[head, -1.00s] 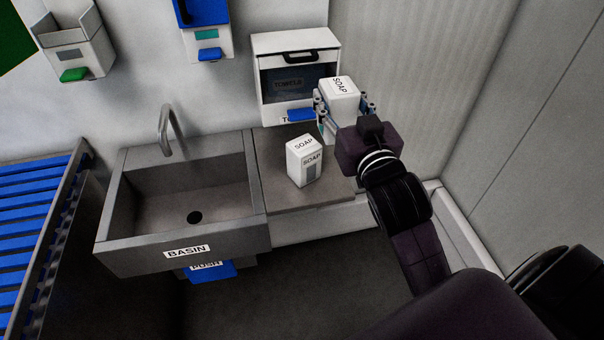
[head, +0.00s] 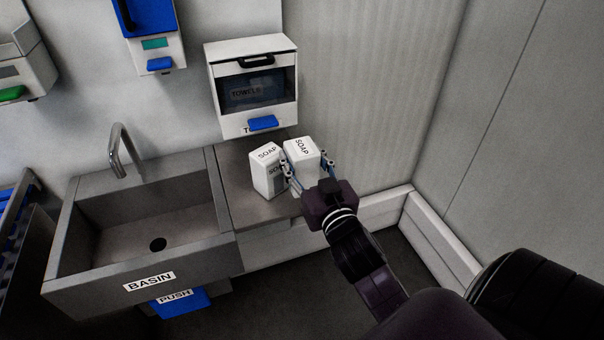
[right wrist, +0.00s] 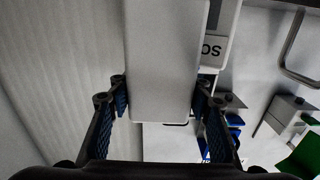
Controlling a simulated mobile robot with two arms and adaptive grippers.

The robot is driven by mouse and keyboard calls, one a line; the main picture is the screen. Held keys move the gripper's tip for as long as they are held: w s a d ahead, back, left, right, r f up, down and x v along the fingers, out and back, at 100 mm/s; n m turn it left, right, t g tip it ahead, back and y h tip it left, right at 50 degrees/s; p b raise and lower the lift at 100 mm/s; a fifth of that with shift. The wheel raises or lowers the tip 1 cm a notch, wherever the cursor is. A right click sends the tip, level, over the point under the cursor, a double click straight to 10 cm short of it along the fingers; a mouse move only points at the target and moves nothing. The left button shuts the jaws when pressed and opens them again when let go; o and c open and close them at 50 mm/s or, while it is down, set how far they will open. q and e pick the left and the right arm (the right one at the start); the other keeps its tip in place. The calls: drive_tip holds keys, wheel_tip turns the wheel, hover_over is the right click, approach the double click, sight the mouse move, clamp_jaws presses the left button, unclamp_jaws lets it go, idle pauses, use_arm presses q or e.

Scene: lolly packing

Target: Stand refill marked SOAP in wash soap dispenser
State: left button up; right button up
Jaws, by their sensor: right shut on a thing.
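In the right wrist view the gripper (right wrist: 160,98) has a finger on each side of the refill (right wrist: 163,60). A second white refill marked SOAP (head: 266,172) stands on the counter, just left of the held one; part of it shows in the right wrist view (right wrist: 217,47). A wall dispenser with a blue lid (head: 146,18) and one with a green lever (head: 30,75) hang at upper left. My left gripper is out of view.
A white towel box (head: 252,113) with a dark window hangs behind the counter (head: 235,190). A grey basin (head: 70,250) with a tap (head: 122,150) lies left of the counter. A ribbed wall bounds the right side. The floor in front is clear.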

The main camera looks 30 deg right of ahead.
drive_tip(key=shift+f+b, duration=0.35)
drive_tip(key=shift+f, duration=1.6)
drive_tip(key=shift+f, duration=0.1)
drive_tip(key=o, duration=1.3)
drive_tip(key=shift+f, duration=0.15)
drive_tip(key=o, duration=0.4)
drive_tip(key=shift+s, duration=0.1)
